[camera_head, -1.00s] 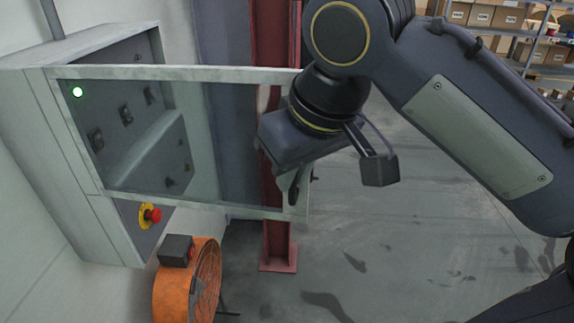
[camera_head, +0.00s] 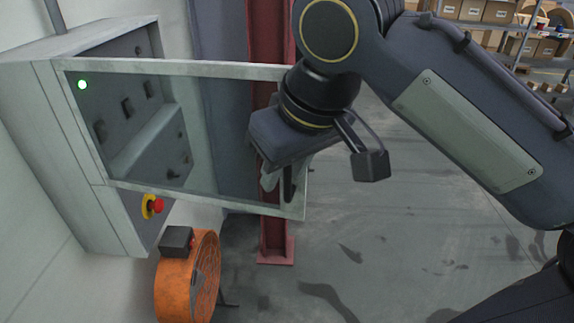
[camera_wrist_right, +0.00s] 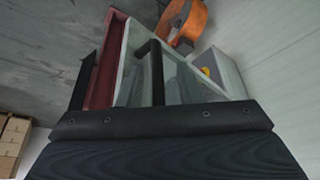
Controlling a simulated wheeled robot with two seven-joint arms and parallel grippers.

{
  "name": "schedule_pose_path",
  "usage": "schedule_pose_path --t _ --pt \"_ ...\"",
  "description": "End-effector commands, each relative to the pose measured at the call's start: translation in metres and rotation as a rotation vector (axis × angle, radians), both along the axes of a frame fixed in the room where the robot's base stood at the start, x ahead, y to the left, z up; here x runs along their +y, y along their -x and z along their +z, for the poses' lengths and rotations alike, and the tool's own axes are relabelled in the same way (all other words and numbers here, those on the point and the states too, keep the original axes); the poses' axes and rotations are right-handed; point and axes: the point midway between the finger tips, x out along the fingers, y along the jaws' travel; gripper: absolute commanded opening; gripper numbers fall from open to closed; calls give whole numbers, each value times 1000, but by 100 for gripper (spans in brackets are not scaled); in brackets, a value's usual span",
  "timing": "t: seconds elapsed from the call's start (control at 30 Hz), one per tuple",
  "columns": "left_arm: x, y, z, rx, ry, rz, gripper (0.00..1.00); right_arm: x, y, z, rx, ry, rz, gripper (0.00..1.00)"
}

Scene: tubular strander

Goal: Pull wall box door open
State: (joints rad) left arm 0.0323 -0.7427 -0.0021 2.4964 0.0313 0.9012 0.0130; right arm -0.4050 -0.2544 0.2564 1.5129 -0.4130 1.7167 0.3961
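The grey wall box (camera_head: 115,225) is on the left in the head view, with a lit green lamp and a red emergency button (camera_head: 153,206). Its framed, glazed door (camera_head: 180,192) stands open, swung out to the right from the box front. My right gripper (camera_head: 280,188) is at the door's free edge, by the dark handle (camera_head: 289,184). In the right wrist view, a dark bar (camera_wrist_right: 157,75) stands against the door frame and a dark pointed finger shows left of it. The grip on the handle is not clear. My left gripper is not in view.
An orange fan-like drum (camera_head: 190,282) stands on the floor below the box. A red steel column (camera_head: 274,235) stands behind the door's free edge. Shelves with cardboard boxes (camera_head: 490,12) are far back right. The floor right of the column is open.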

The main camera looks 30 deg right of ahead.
Motion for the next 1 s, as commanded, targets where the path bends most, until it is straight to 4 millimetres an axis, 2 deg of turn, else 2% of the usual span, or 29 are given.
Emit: schedule_pose_path --t 0.27,0.6,0.7,1.0 --pt "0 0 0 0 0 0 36 0 2 5 0 -1 -2 33" --pt "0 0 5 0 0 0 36 -2 22 56 -2 -2 0 33" --pt "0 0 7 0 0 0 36 -3 27 66 -1 -1 -1 33" --pt "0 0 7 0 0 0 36 -3 30 72 1 0 -1 33"
